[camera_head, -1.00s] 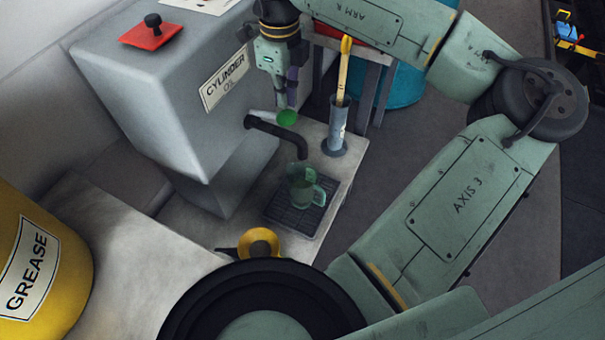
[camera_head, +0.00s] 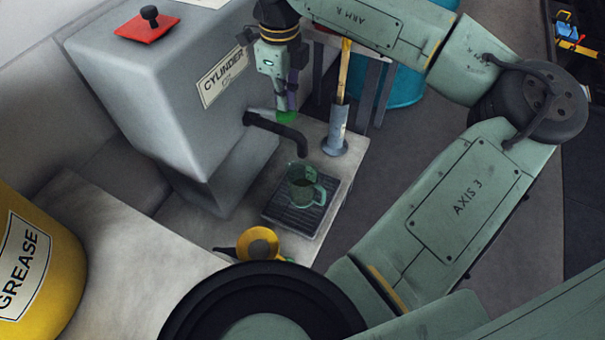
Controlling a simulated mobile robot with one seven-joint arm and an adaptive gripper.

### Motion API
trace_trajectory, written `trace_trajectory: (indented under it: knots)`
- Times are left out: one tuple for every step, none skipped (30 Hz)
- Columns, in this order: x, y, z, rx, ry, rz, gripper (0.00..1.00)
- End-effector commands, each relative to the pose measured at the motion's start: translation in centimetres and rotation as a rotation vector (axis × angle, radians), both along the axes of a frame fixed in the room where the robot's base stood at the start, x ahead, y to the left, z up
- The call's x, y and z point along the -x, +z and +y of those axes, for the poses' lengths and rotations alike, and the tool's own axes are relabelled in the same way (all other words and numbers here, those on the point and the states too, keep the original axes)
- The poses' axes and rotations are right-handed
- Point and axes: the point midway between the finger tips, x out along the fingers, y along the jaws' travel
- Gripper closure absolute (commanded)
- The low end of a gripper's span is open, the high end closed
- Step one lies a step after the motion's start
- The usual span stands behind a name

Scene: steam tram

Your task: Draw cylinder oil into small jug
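The grey cylinder oil tank (camera_head: 165,95) carries a "CYLINDER OIL" label. Its black spout (camera_head: 280,131) reaches out to the right and bends down. The small jug (camera_head: 304,188), green and see-through with a handle on its right, stands upright on the black drip tray (camera_head: 285,214), just below the spout's end. My gripper (camera_head: 286,108) points down beside the tank's front, above the spout's root. A green piece (camera_head: 287,116) shows at its fingertips; I cannot tell whether it is a tap handle or part of my gripper. The finger gap is not clear.
A small yellow can (camera_head: 258,242) sits in front of the tray. A yellow grease drum (camera_head: 60,255) is at left. A red plate with a black knob (camera_head: 148,26) tops the tank.

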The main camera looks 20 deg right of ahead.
Motion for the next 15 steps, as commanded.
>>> trace_trajectory:
  knots:
    - [0.0,-0.3,0.0,0.0,0.0,0.0,1.0]
    - [0.0,-0.4,0.0,0.0,0.0,0.0,1.0]
    - [0.0,-0.5,0.0,0.0,0.0,0.0,1.0]
    - [0.0,-0.6,0.0,0.0,0.0,0.0,1.0]
    - [0.0,-0.7,0.0,0.0,0.0,0.0,1.0]
    - [0.0,-0.8,0.0,0.0,0.0,0.0,1.0]
    - [0.0,-0.9,0.0,0.0,0.0,0.0,1.0]
    - [0.0,-1.0,0.0,0.0,0.0,0.0,1.0]
    - [0.0,-1.1,0.0,0.0,0.0,0.0,1.0]
    - [0.0,-1.2,0.0,0.0,0.0,0.0,1.0]
    - [0.0,-1.3,0.0,0.0,0.0,0.0,1.0]
    - [0.0,-1.4,0.0,0.0,0.0,0.0,1.0]
    - [0.0,-1.5,0.0,0.0,0.0,0.0,1.0]
    - [0.0,-1.6,0.0,0.0,0.0,0.0,1.0]
    - [0.0,-1.8,0.0,0.0,0.0,0.0,1.0]
